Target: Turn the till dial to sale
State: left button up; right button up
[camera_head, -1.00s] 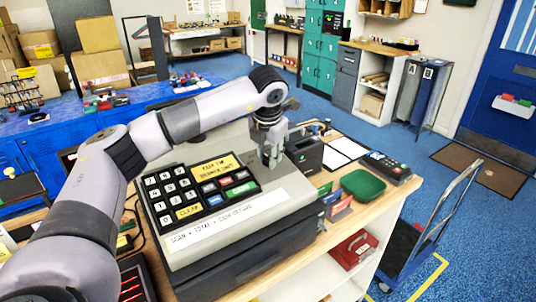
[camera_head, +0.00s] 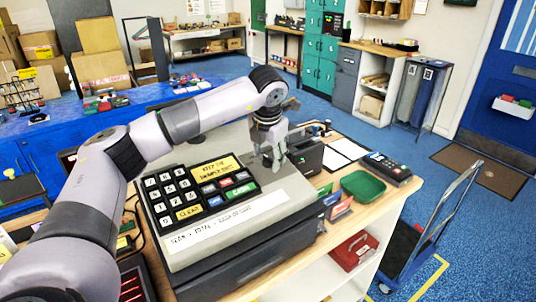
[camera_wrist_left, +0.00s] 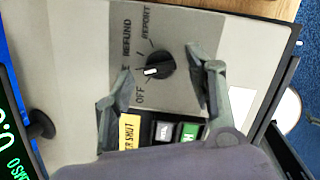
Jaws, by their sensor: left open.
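The till (camera_head: 230,228) is a grey register with a black keypad and a yellow note. In the left wrist view its dial (camera_wrist_left: 160,68) is a round black knob with a white pointer mark. Labels REFUND, REPORT and OFF surround it; another label, ending in E, is mostly hidden by a finger. The white mark points left, towards the side with OFF and the part-hidden label; I cannot tell exactly which. My left gripper (camera_head: 273,162) is over the till's back right, open, with its fingers (camera_wrist_left: 160,64) on either side of the dial. My right gripper is not in view.
A black box (camera_head: 305,156), a green tray (camera_head: 363,187) and a card terminal (camera_head: 386,167) are right of the till on the wooden counter. Coloured cards (camera_head: 338,207) stand by its right side. A hand cart (camera_head: 425,240) stands on the blue floor at the right.

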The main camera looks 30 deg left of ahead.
pick_arm(q)
jog(key=v, duration=1.1)
jog(key=shift+r, duration=0.35)
